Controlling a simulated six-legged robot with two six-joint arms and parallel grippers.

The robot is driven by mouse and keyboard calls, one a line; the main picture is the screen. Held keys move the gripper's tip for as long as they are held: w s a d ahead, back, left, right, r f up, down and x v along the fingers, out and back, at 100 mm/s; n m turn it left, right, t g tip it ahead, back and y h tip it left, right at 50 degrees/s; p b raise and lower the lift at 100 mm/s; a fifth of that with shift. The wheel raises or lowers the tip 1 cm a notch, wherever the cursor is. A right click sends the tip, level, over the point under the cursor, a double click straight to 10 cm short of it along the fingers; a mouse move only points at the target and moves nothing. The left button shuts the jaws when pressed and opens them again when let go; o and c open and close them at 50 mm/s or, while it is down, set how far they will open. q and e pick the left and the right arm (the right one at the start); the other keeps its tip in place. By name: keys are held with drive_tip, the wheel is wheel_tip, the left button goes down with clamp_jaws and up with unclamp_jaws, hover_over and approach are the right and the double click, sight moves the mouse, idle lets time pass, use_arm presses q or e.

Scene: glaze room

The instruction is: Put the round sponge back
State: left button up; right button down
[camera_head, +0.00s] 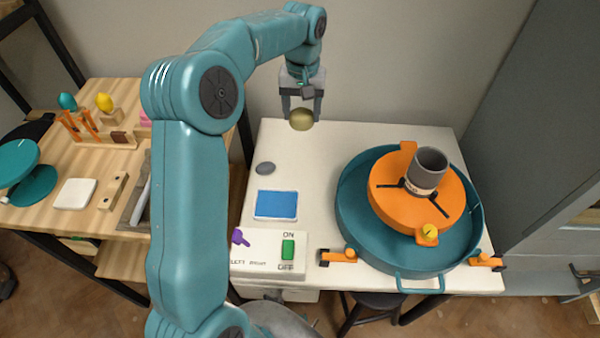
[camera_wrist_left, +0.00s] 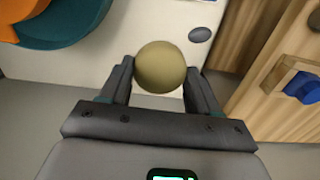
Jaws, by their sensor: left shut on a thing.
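The round sponge (camera_head: 302,121) is a small olive-yellow ball. My left gripper (camera_head: 301,112) is shut on it and holds it in the air near the back edge of the white table (camera_head: 330,150). In the left wrist view the sponge (camera_wrist_left: 160,66) sits between the two dark fingers of the left gripper (camera_wrist_left: 160,80). The fingers hide part of its sides. My right gripper is not in view.
A grey oval disc (camera_head: 265,168) and a blue pad (camera_head: 276,205) lie on the white table. A teal basin (camera_head: 347,205) with an orange wheel (camera_head: 385,200) and grey cup (camera_head: 430,165) stands right. A switch box (camera_head: 265,250) is in front; a wooden table (camera_head: 90,210) is left.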

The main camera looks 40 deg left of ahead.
use_arm(q)
drive_tip(key=f, duration=0.5)
drive_tip(key=f+b, duration=0.1)
drive_tip(key=f, duration=0.4)
drive_tip(key=a+f, duration=0.1)
drive_tip(key=f, duration=0.4)
drive_tip(key=shift+s, duration=0.3)
drive_tip(key=shift+w+f, duration=0.1)
drive_tip(key=shift+f, duration=2.3)
drive_tip(key=shift+b, duration=0.3)
drive_tip(key=shift+f, duration=0.15)
drive_tip(key=o, duration=0.9)
drive_tip(key=shift+o, duration=0.2)
